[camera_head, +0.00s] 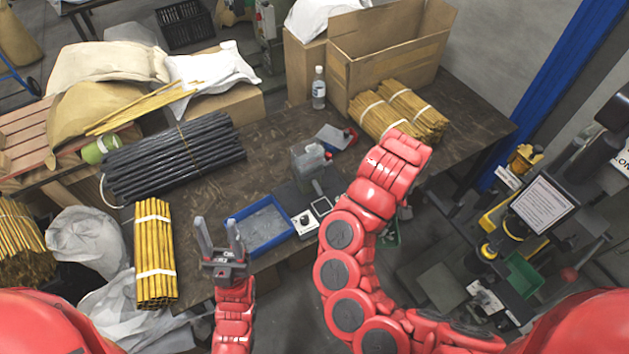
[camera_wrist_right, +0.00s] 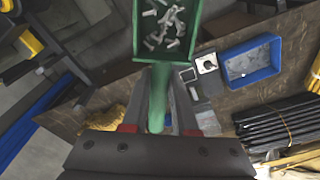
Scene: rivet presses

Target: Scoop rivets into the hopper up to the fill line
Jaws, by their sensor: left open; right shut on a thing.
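A green scoop (camera_wrist_right: 165,60) holding several silver rivets (camera_wrist_right: 165,28) fills the top of the right wrist view. My right gripper (camera_wrist_right: 160,108) is shut on its handle. In the head view my right arm hides that gripper, and only a bit of the green scoop (camera_head: 393,236) shows beside the arm. A blue tray (camera_head: 232,219) with grey contents lies at the table's front edge. It also shows in the right wrist view (camera_wrist_right: 232,80). A clear, box-like container, perhaps the hopper (camera_head: 307,160), stands behind it; its fill level is unclear. My left gripper (camera_head: 221,236) is open and empty, left of the tray.
Black rod bundles (camera_head: 175,158) and a yellow bundle (camera_head: 155,255) lie at left. A bottle (camera_head: 318,88), more yellow bundles (camera_head: 398,110) and a cardboard box (camera_head: 385,55) stand at the back. A machine with a sign (camera_head: 543,205) stands right, beyond a floor gap.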

